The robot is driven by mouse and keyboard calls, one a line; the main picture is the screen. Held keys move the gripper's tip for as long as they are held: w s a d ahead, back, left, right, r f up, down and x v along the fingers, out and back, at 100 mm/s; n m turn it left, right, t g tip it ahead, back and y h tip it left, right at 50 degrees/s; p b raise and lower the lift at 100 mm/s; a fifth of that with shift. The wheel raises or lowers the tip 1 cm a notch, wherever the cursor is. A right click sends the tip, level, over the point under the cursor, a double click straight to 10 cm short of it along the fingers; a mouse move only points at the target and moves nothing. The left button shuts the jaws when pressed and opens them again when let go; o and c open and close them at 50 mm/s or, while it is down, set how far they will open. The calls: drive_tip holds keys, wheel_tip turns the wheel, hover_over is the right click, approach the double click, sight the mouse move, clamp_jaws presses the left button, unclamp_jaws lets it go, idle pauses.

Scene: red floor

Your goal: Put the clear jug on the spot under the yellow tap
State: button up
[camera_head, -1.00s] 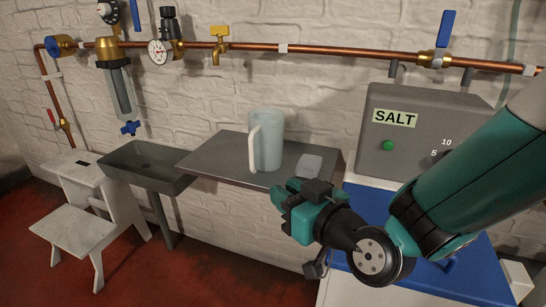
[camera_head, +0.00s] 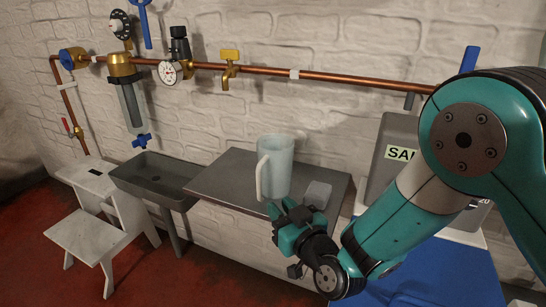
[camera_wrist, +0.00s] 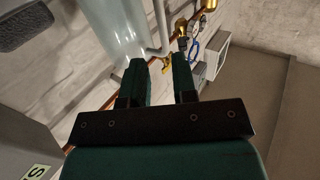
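The clear jug (camera_head: 277,168), pale and bluish with a white handle on its left side, stands upright on a grey shelf (camera_head: 220,180). The yellow tap (camera_head: 229,66) hangs from the copper pipe, above and left of the jug. No marked spot shows on the bare shelf below it. My gripper (camera_head: 285,212) is at the shelf's front edge, just in front of the jug in the head view. In the wrist view my gripper (camera_wrist: 160,68) is open, its fingers apart with nothing held. The jug (camera_wrist: 110,28) and its handle (camera_wrist: 160,25) show beyond the fingertips.
A small translucent block (camera_head: 318,194) lies right of the jug. A grey SALT box (camera_head: 385,170) stands farther right, partly behind my arm. A dark sink (camera_head: 150,178) and white step stool (camera_head: 88,235) are at left. The shelf's left part is clear.

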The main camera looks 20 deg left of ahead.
sight(260, 187)
drive_tip(key=shift+r+p+x, duration=0.2)
drive_tip(key=shift+p+x, duration=0.85)
drive_tip(key=shift+p, duration=1.25)
drive_tip(key=shift+r+p+x, duration=0.2)
drive_tip(key=shift+p+x, duration=0.8)
drive_tip(key=shift+p, duration=1.3)
drive_tip(key=shift+w+a+f, duration=0.2)
drive_tip(key=shift+w+a, duration=0.2)
drive_tip(key=shift+a, duration=0.2)
drive_tip(key=shift+w+a+f, duration=0.2)
drive_tip(key=shift+w+a, duration=0.2)
drive_tip(key=shift+a, duration=0.15)
drive_tip(key=x, duration=0.5)
drive_tip(key=shift+f+p, duration=0.1)
drive_tip(key=shift+p, duration=0.2)
clamp_jaws()
